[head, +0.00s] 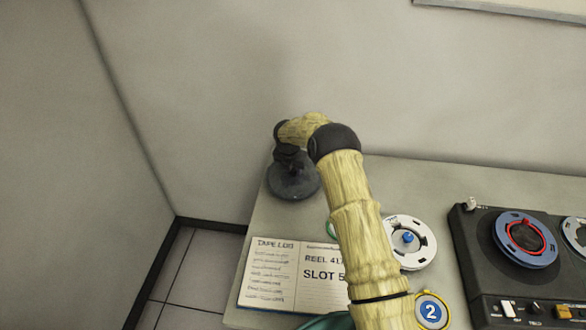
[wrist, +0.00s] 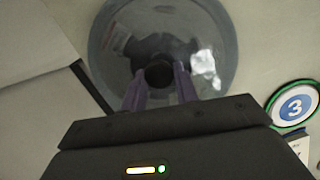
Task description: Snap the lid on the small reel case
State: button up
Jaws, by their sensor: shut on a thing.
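My gripper (head: 287,158) is at the far left corner of the table. In the wrist view its two purple fingers (wrist: 160,88) are shut on the dark knob (wrist: 158,74) of a round, clear, greyish lid (wrist: 108,58). The lid also shows as a dark disc (head: 294,185) under my gripper in the head view. I cannot tell whether it rests on something or hangs just above the table. No separate reel case can be made out; one could be under the lid or behind my arm.
An open tape log book (head: 268,272) lies at the front left. A white reel with a blue hub (head: 423,256) lies right of my arm, near a round 2 badge (head: 431,311). A round 3 badge (wrist: 296,106) lies right of the lid. A tape deck (head: 475,265) stands at right.

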aim_at(293, 170)
jog(key=shift+f, duration=0.3)
jog(key=o, duration=1)
jog(key=shift+c, duration=0.2)
jog(key=shift+c, duration=1)
jog(key=shift+r+p, duration=2.05)
jog(key=shift+r, duration=1.5)
